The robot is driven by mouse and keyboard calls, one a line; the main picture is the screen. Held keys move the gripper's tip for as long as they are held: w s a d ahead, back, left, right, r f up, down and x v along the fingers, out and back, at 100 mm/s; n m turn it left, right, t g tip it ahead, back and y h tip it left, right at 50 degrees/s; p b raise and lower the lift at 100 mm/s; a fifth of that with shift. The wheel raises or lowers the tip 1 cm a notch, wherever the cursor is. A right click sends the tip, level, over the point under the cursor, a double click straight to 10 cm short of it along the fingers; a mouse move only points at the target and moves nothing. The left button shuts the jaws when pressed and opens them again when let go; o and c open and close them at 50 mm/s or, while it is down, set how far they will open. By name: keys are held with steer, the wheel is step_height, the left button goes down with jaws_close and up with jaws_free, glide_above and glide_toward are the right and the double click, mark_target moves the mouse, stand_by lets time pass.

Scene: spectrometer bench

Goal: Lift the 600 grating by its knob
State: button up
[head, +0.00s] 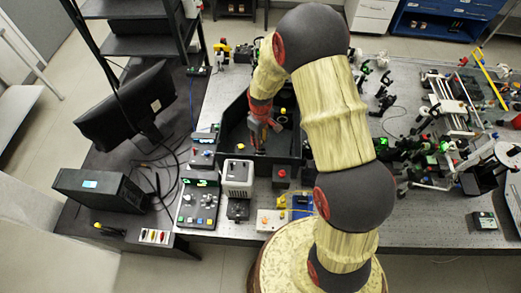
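A black open-topped spectrometer box (228,122) stands on the metal bench. My gripper (259,149) points down into it, seen from above and small. My arm crosses the middle of the view and hides the box's right side. I cannot tell whether the fingers are open, shut or on anything. A small yellow knob-like part (283,110) shows in the box to the right of the gripper. Another yellow spot (240,147) shows to its left. No label is readable, so I cannot tell which part is the 600 grating.
A white-grey instrument (237,178) and a control box with knobs (199,203) stand in front of the box. A monitor (128,112) and a black case (102,203) are on the left. Optics mounts (440,145) crowd the right bench. Its front right strip is mostly clear.

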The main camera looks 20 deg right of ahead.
steer(key=c, duration=0.6)
jaws_close()
